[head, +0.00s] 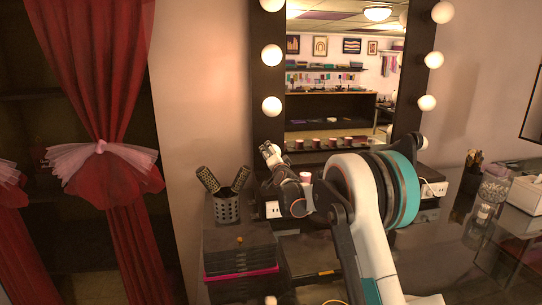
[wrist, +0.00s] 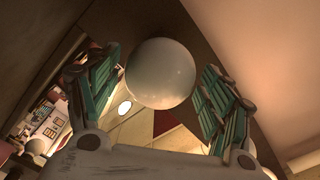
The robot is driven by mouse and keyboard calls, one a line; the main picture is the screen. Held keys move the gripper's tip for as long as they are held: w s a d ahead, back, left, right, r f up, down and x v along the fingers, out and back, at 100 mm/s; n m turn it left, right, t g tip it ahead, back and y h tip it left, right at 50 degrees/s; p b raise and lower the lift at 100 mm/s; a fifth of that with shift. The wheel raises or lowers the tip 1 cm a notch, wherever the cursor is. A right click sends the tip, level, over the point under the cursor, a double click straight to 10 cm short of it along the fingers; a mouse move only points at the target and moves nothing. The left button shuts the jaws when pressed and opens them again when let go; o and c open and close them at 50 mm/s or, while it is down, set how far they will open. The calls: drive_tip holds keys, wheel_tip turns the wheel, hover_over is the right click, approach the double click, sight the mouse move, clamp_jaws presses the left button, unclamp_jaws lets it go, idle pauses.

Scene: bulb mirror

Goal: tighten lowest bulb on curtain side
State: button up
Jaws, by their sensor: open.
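A round bulb (wrist: 160,73) fills the middle of the wrist view, dull grey-white. My gripper (wrist: 160,66) is open, with one green-padded finger on each side of this bulb. A small gap seems to show at the right finger; I cannot tell whether the left finger touches it. In the head view my gripper (head: 268,151) is at the lower part of the mirror's curtain-side frame (head: 268,80). It hides whatever bulb is there. Above it on that frame a bright bulb (head: 271,105) shows, with others higher up.
The red curtain (head: 105,90) hangs at the left. A brush holder (head: 227,208) with brushes stands on stacked dark trays (head: 238,255) left of my arm. Bulbs (head: 427,103) line the mirror's right side. A tissue box (head: 525,193) and a jar (head: 494,188) stand at the right.

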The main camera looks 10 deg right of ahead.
drive_tip(key=n, duration=0.9)
drive_tip(key=shift+b, duration=0.3)
drive_tip(key=n, duration=1)
drive_tip(key=c, duration=1)
drive_tip(key=m, duration=0.5)
drive_tip(key=shift+r+b, duration=0.1)
drive_tip(key=shift+b, duration=0.2)
drive_tip(key=shift+m, duration=1.1)
drive_tip(key=m, duration=0.3)
